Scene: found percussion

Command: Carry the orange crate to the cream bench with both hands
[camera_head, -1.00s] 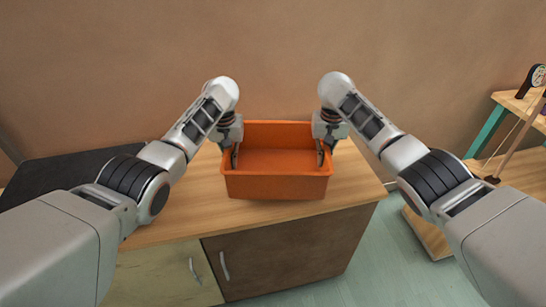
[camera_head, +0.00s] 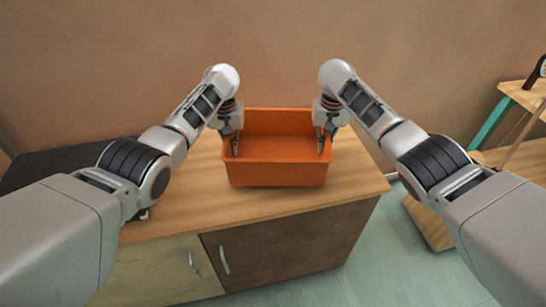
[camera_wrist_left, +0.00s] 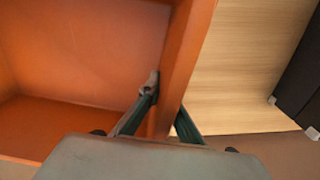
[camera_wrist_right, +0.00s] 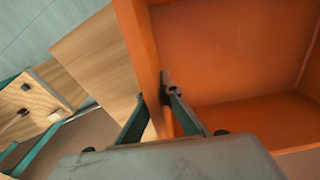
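The orange crate (camera_head: 277,174) is on or just above the wood-topped cabinet (camera_head: 350,180) in the head view; I cannot tell if its base touches. It is level and looks empty. My left gripper (camera_head: 236,144) has its fingers on either side of the crate's left wall (camera_wrist_left: 184,55), pinching it. My right gripper (camera_head: 321,144) does the same on the right wall (camera_wrist_right: 143,45). One finger of each is inside the crate and the other outside. I cannot identify a cream bench for certain.
A dark flat surface (camera_head: 40,170) lies at the left of the cabinet. Wooden furniture with a teal leg (camera_head: 488,124) stands at the right. Pale green floor (camera_head: 385,250) is free between it and the cabinet. A brown wall (camera_head: 280,40) is behind the crate.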

